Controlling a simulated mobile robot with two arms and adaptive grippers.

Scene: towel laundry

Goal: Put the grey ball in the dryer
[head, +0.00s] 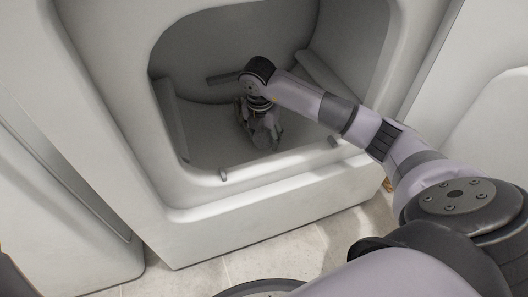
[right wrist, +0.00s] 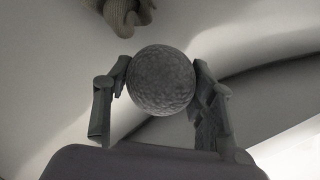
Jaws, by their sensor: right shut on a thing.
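The dryer (head: 240,191) is the white machine with a wide open drum mouth in the head view. My right arm reaches through that mouth. My right gripper (head: 262,138) is inside the drum, pointing down above its floor. In the right wrist view, the grey ball (right wrist: 160,80), round with a dimpled surface, is held between the two fingers of the right gripper, which is shut on it. In the head view the ball is mostly hidden by the gripper and cannot be made out clearly. My left gripper is not in view.
A brownish ribbed cloth-like bundle (right wrist: 126,14) shows at the top of the right wrist view. The drum has raised fins (head: 172,118) on its wall. White machines stand on both sides of the dryer, and the tiled floor (head: 275,262) in front is light.

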